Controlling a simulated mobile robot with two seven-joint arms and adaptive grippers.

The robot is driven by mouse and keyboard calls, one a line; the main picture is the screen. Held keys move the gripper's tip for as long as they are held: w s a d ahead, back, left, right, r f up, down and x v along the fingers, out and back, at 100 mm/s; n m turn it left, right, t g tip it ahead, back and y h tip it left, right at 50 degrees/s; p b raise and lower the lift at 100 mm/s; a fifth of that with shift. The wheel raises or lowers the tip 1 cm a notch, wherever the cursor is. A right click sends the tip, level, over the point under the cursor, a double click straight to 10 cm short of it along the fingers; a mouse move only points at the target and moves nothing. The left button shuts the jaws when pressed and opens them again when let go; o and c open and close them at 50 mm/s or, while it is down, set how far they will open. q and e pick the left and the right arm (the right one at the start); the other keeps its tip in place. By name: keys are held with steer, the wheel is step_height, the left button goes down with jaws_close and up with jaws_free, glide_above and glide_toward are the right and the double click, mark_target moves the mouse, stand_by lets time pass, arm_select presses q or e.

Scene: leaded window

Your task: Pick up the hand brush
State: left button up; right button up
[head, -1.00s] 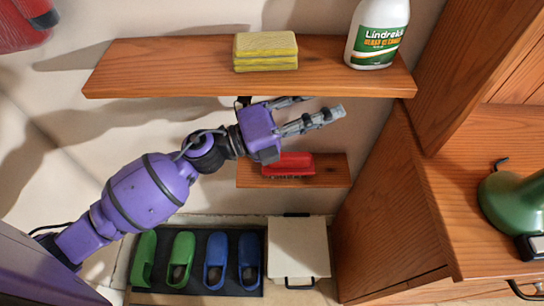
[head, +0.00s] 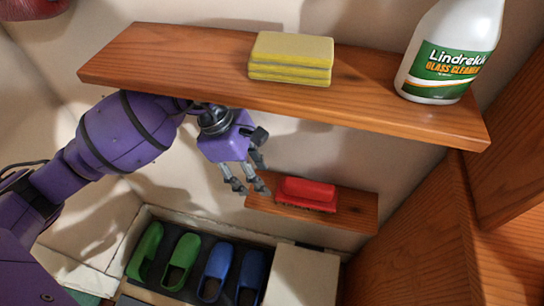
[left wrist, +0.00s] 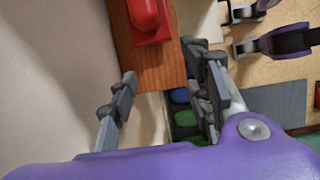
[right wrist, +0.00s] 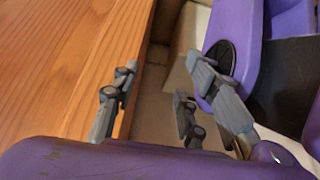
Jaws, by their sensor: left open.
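The hand brush (head: 307,194) has a red back and dark bristles and lies on the small lower wooden shelf, bristles down. In the left wrist view the red brush (left wrist: 149,20) is at the top, partly cut off by the frame. My left gripper (head: 247,188) is open and empty, just left of the brush in the head view, its fingers pointing down near the shelf's left end. In the left wrist view its fingers (left wrist: 163,75) are apart with nothing between them. My right gripper (right wrist: 165,75) shows only in its wrist view, open and empty, beside a wooden surface.
The upper wooden shelf (head: 180,66) runs above my left gripper, carrying yellow sponges (head: 290,58) and a glass cleaner bottle (head: 450,50). The lower shelf (head: 358,209) is bare right of the brush. Green and blue clogs (head: 216,270) stand below. A wooden cabinet (head: 420,230) is at right.

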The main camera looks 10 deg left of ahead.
mark_target(306, 183)
arm_select(q)
steer(key=d, duration=0.5)
steer(key=shift+w+d+r, duration=0.2)
steer(key=shift+w+r, duration=0.05)
steer(key=shift+r, duration=0.1)
steer(key=shift+d, duration=0.9)
steer(key=d, duration=0.4)
steer(key=shift+d+f, duration=0.3)
steer(key=shift+f, duration=0.05)
steer(key=shift+w+f, duration=0.1)
steer(key=shift+f, duration=0.15)
arm_select(e)
steer(key=shift+s+d+f, duration=0.1)
arm_select(q)
steer(key=shift+f, duration=0.1)
arm_select(e)
steer(key=shift+s+f, duration=0.1)
steer(key=shift+s, duration=0.1)
arm_select(q)
steer(key=shift+f, duration=0.15)
arm_select(e)
steer(key=shift+s+f, duration=0.1)
steer(key=shift+s, duration=0.2)
steer(key=shift+w, duration=0.1)
